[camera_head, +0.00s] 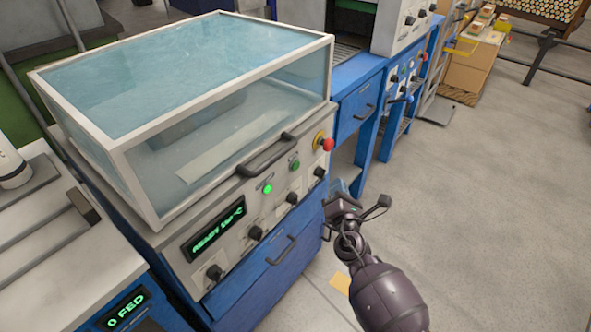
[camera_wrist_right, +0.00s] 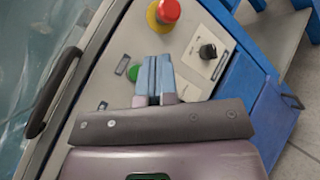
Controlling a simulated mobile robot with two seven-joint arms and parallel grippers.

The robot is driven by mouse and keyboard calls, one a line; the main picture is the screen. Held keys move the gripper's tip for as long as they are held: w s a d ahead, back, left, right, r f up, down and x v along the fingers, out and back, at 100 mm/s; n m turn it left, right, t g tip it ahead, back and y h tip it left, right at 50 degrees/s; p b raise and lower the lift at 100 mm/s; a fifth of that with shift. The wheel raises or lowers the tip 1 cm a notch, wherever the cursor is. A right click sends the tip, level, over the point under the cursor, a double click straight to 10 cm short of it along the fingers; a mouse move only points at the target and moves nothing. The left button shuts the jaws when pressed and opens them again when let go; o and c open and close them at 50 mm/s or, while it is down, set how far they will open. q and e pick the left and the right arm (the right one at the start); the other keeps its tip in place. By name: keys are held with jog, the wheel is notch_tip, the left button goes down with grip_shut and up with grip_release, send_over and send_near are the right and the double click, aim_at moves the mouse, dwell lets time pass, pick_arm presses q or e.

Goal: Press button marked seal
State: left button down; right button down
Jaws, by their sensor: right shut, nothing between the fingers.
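The sealing machine's control panel (camera_head: 225,238) faces front right below a clear hood. On it are a green button (camera_head: 295,164), a lit green lamp (camera_head: 267,188) and a red mushroom button on a yellow base (camera_head: 326,144). The small labels are too blurred to read, so I cannot tell which is marked seal. My right gripper (camera_head: 335,205) is shut and empty, in front of the panel's right end. In the right wrist view its closed fingertips (camera_wrist_right: 154,60) point at the panel, just right of the green button (camera_wrist_right: 133,72) and below the red button (camera_wrist_right: 167,12). Contact cannot be told.
Black knobs (camera_head: 255,233) and a green readout (camera_head: 213,232) sit along the panel. A black hood handle (camera_head: 267,156) juts out above it, and a drawer handle (camera_head: 282,250) below. A second readout (camera_head: 125,308) is at lower left. Open grey floor (camera_head: 480,200) lies right.

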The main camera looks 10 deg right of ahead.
aim_at(296, 166)
pick_arm(q)
jog(key=shift+s+a+f, duration=0.1)
jog(key=shift+s+a, duration=0.1)
jog(key=shift+s, duration=0.1)
pick_arm(e)
jog(key=shift+a+n, duration=0.15)
jog(key=shift+n, duration=0.65)
pick_arm(q)
jog(key=shift+f, duration=0.15)
pick_arm(e)
jog(key=shift+w+a, duration=0.1)
pick_arm(q)
jog(key=shift+f+b, duration=0.55)
jog(key=shift+b, duration=0.1)
pick_arm(e)
jog(key=w+a, duration=0.5)
jog(key=w, duration=0.1)
jog(key=shift+w, duration=0.35)
jog(key=shift+a, duration=0.1)
pick_arm(q)
jog(key=shift+d, duration=0.15)
